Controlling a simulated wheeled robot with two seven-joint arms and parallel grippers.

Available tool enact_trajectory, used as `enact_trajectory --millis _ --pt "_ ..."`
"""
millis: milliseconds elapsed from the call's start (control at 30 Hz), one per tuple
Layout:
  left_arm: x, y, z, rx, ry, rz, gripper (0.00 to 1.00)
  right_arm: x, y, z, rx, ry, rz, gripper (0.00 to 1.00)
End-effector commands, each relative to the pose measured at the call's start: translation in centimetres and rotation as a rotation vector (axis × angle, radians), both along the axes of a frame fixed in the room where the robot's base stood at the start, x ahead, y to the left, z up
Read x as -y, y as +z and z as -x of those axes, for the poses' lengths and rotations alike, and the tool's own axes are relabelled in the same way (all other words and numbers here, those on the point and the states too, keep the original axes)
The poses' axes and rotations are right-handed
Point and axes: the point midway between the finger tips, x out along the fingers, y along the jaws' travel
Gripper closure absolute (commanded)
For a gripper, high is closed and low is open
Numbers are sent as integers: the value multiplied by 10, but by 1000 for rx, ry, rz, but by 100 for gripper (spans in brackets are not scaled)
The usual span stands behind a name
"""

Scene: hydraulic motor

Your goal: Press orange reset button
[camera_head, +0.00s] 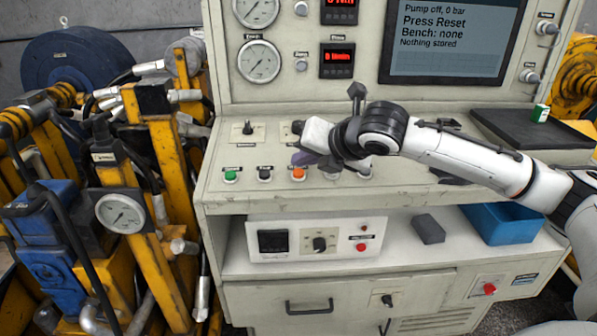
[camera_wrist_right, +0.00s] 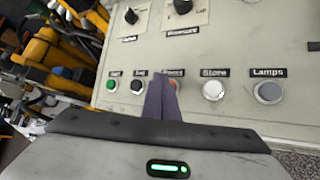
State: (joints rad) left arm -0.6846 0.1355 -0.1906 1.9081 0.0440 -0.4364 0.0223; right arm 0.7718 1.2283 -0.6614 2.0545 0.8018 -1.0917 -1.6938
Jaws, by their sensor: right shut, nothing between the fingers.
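The orange reset button (camera_head: 299,174) sits on the sloped console panel in a row of buttons, between a black button (camera_head: 264,174) and a white one. My right gripper (camera_head: 303,158) is shut and empty, with its purple fingers just above and behind the orange button in the head view. In the right wrist view the shut fingers (camera_wrist_right: 160,98) stand in front of the orange button and hide most of it. I cannot tell whether they touch it. The screen (camera_head: 445,40) reads "Press Reset". My left gripper is not in view.
A green button (camera_head: 231,175) is at the left of the row. The store button (camera_wrist_right: 213,90) and lamps button (camera_wrist_right: 269,92) lie to the right of the fingers. Knobs (camera_head: 248,128) sit above the row. A blue bin (camera_head: 500,223) and a grey block (camera_head: 428,229) are on the shelf below.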

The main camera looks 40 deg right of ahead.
Motion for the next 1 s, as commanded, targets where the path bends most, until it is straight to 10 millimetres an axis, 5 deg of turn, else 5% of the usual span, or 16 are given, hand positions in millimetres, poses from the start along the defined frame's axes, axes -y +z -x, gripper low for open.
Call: enact_trajectory --millis 1000 --pt "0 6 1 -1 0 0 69 1 -11 -1 -1 -1 0 100"
